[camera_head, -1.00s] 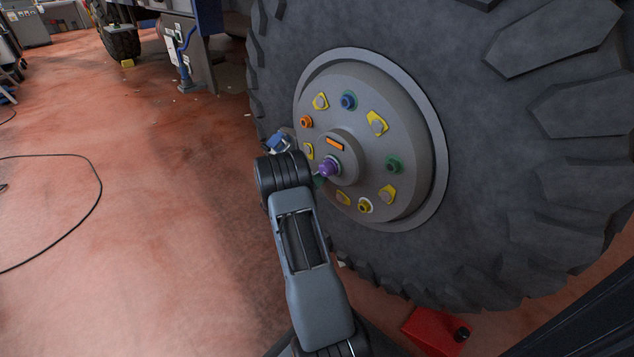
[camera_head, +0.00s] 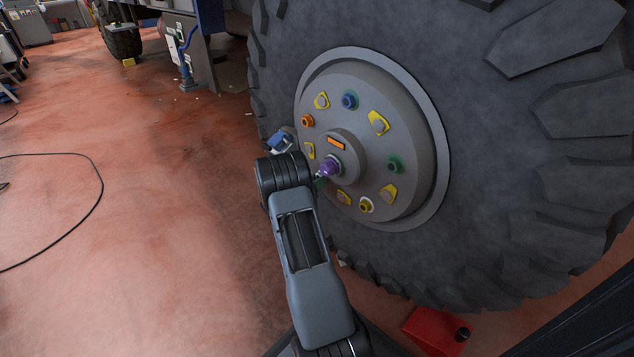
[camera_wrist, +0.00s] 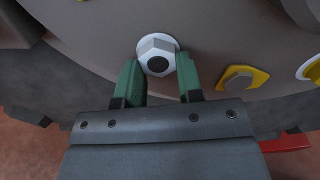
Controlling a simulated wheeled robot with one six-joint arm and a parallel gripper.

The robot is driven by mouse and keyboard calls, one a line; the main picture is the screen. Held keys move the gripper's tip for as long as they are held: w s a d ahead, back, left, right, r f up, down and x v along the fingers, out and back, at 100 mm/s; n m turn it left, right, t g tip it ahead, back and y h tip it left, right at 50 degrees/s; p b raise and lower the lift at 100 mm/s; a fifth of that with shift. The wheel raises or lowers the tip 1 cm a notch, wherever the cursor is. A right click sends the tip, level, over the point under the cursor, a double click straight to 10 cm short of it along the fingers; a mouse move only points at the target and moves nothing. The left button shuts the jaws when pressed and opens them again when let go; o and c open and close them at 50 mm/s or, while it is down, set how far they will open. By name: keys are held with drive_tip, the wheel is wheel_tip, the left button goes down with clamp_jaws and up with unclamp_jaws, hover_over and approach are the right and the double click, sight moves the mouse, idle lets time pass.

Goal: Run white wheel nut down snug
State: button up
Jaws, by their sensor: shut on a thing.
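The white wheel nut (camera_wrist: 157,50) is a hexagon with a dark round middle, seated against the grey hub (camera_wrist: 215,35) on a white flange. In the wrist view my gripper (camera_wrist: 158,78) has its two green fingers on either side of the nut, shut on it. How tight the nut is I cannot tell. In the head view my arm hides the nut, and only a bit of a green finger shows by the hub (camera_head: 382,130).
Blue (camera_head: 349,101), orange (camera_head: 307,121), green (camera_head: 394,165) and yellow (camera_head: 366,205) nuts ring the hub, with yellow pointers between. A red box (camera_head: 437,331) lies below the tyre (camera_head: 480,180).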

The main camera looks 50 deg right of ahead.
drive_tip(key=shift+a, duration=0.1)
idle(0.4)
drive_tip(key=o, duration=0.7)
drive_tip(key=shift+w+a, duration=0.1)
drive_tip(key=shift+o, duration=1.2)
drive_tip(key=shift+m, duration=0.3)
drive_tip(key=a+p, duration=0.3)
drive_tip(key=a, duration=1)
drive_tip(key=shift+w+a+p, duration=0.25)
drive_tip(key=shift+w+p, duration=0.15)
